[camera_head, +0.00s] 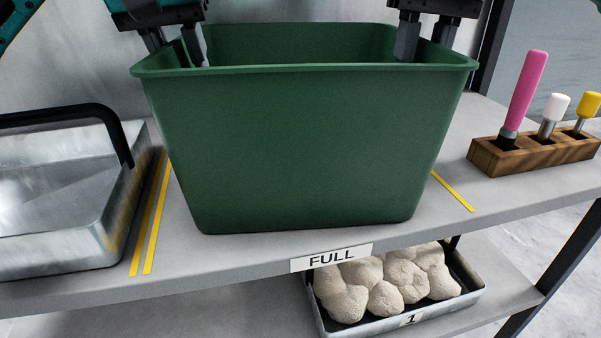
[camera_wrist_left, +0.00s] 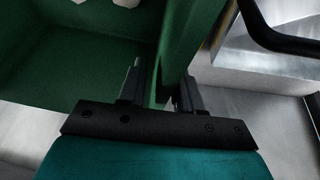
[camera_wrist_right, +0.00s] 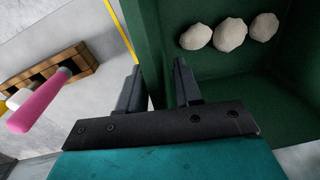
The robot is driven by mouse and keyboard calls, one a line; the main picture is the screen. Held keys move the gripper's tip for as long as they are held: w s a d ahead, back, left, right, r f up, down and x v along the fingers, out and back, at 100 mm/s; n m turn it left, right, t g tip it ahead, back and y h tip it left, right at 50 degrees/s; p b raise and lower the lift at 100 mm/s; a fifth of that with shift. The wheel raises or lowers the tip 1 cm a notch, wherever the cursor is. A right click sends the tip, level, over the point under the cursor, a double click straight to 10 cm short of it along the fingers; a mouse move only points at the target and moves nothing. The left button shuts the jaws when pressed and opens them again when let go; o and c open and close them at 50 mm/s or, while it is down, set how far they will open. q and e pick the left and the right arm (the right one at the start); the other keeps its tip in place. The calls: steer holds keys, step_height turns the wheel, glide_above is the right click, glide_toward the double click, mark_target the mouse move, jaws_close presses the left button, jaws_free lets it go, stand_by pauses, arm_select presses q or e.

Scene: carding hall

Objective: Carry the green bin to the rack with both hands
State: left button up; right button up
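The green bin (camera_head: 300,150) stands upright on the grey shelf (camera_head: 235,262), between yellow tape lines and behind the FULL label (camera_head: 331,257). Several pale lumps (camera_wrist_right: 230,34) lie inside the bin in the right wrist view. My left gripper (camera_head: 174,48) straddles the bin's left wall, one finger inside and one outside; it also shows in the left wrist view (camera_wrist_left: 161,82). My right gripper (camera_head: 425,40) straddles the right wall the same way; it also shows in the right wrist view (camera_wrist_right: 157,82). Both look open, with small gaps beside the wall.
A metal tray with a black handle (camera_head: 70,195) stands close on the left. A wooden block (camera_head: 530,153) with pink, white and yellow handled tools is on the right.

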steer(key=shift+r, duration=0.1)
arm_select(q)
steer(key=v, duration=1.2)
arm_select(e)
step_height(320, 180, up, 12)
steer(key=shift+d, duration=0.35)
stand_by(0.5)
